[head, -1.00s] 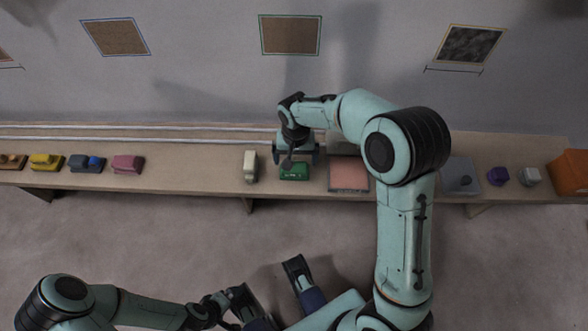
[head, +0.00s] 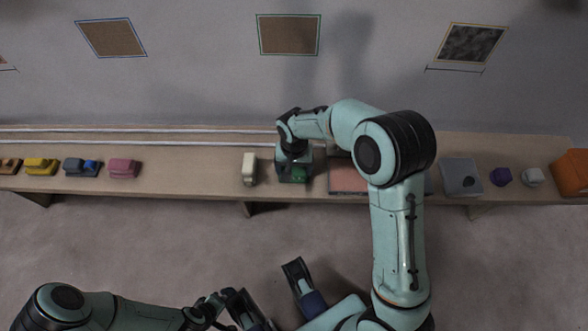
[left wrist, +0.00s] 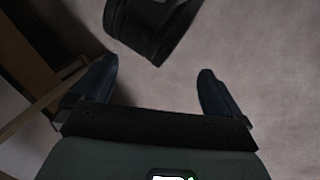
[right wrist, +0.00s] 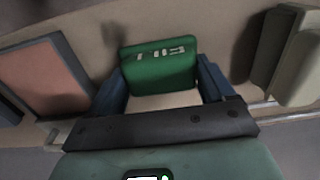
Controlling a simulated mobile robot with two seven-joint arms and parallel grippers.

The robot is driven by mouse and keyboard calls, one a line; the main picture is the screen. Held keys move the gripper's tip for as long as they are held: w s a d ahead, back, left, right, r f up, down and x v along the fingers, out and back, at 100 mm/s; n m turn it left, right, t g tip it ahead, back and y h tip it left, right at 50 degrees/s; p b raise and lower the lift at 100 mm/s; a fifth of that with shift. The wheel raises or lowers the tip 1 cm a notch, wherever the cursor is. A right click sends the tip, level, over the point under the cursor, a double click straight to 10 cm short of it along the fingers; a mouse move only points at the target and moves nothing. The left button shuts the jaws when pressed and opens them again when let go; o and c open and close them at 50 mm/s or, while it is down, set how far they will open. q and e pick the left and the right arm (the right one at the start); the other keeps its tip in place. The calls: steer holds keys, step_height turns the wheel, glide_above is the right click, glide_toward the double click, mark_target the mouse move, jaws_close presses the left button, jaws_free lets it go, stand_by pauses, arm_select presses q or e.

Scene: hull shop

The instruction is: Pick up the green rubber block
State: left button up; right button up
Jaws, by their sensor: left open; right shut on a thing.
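The green rubber block (right wrist: 160,68) has pale markings on its face and sits between the two fingers of my right gripper (right wrist: 162,85) in the right wrist view. In the head view, a small part of the green block (head: 299,174) shows under my right gripper (head: 294,173), at the bench's front half. The right gripper is shut on the block; I cannot tell whether the block touches the bench. My left gripper (left wrist: 155,92) is open and empty in the left wrist view, away from the bench.
The long bench (head: 210,174) holds a cream block (head: 249,169) left of the green one and a pink-topped tray (head: 347,177) right of it. Toy-like vehicles, including a yellow one (head: 41,165), stand at the left. A grey plate (head: 460,178), purple block (head: 501,176) and orange bin (head: 572,172) stand right.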

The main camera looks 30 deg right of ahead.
mark_target(294, 169)
arm_select(q)
steer(key=s+d+r+g+p, duration=0.2)
steer(key=s+r+p, duration=0.3)
steer(key=s, duration=0.1)
steer(key=shift+s+d+r+h, duration=0.15)
steer(key=shift+d+r+h, duration=0.15)
steer(key=shift+d+h, duration=0.1)
arm_select(e)
step_height(294, 169, up, 20)
